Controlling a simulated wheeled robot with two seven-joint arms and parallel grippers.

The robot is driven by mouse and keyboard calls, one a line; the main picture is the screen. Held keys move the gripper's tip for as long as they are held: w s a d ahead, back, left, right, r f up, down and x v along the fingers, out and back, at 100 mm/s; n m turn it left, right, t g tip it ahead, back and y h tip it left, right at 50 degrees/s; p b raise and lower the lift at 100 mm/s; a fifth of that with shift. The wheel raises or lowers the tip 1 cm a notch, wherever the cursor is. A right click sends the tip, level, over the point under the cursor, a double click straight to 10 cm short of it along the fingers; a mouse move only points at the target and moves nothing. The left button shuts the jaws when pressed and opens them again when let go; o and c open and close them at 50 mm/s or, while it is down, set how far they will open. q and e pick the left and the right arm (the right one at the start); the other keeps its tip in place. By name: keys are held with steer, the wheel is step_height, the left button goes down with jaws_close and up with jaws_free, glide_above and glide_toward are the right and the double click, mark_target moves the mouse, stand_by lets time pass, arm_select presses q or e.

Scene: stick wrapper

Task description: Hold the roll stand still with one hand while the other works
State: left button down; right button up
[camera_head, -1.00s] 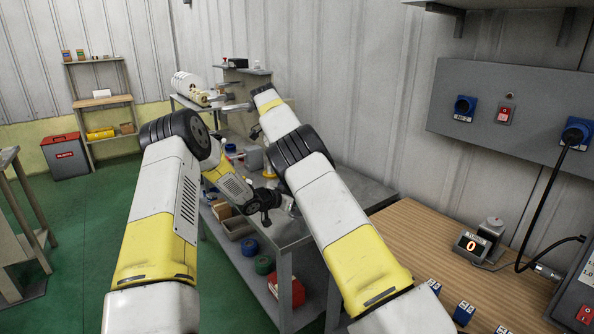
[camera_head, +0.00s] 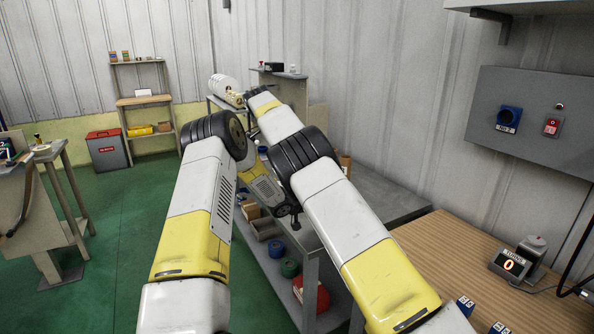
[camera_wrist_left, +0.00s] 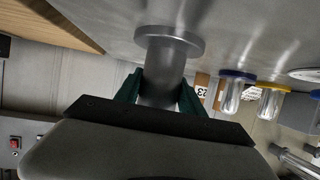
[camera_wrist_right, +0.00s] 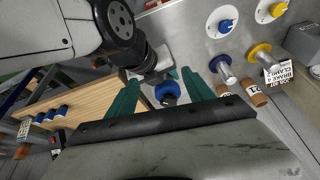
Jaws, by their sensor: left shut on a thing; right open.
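In the left wrist view, my left gripper (camera_wrist_left: 161,84) has its green fingers shut on the grey metal post of what looks like the roll stand (camera_wrist_left: 168,40). The post has a wide round flange against the grey bench top. My right gripper (camera_wrist_right: 160,78) is open, its green fingers apart with nothing gripped. A blue round-topped piece (camera_wrist_right: 168,92) shows between and beyond its fingers, close to my left gripper's end; I cannot tell whether it belongs to the held stand. In the head view, my own arms hide both gripper tips.
A wooden table (camera_head: 460,255) with a counter reading 0 (camera_head: 511,263) is at right. Bins and coloured rolls fill the lower shelf.

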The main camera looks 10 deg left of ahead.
steer(key=shift+c, duration=0.2)
steer(key=w+d+f+n+t+y, duration=0.2)
steer(key=w+n+y, duration=0.3)
steer(key=w+y, duration=0.15)
steer(key=w+d+f+n+t+y, duration=0.1)
steer(key=w+f+n+t+y, duration=0.1)
steer(key=w+n+y, duration=0.4)
steer(key=s+d+r+n+t+y, duration=0.4)
steer(key=s+d+r+n+t, duration=0.1)
steer(key=d+r+n, duration=0.4)
steer(key=s+d+f+n+y, duration=0.2)
steer(key=s+d+f, duration=0.6)
steer(key=d+f, duration=0.3)
steer(key=shift+h, duration=0.25)
steer(key=x, duration=1.2)
steer(key=shift+a+f, duration=0.3)
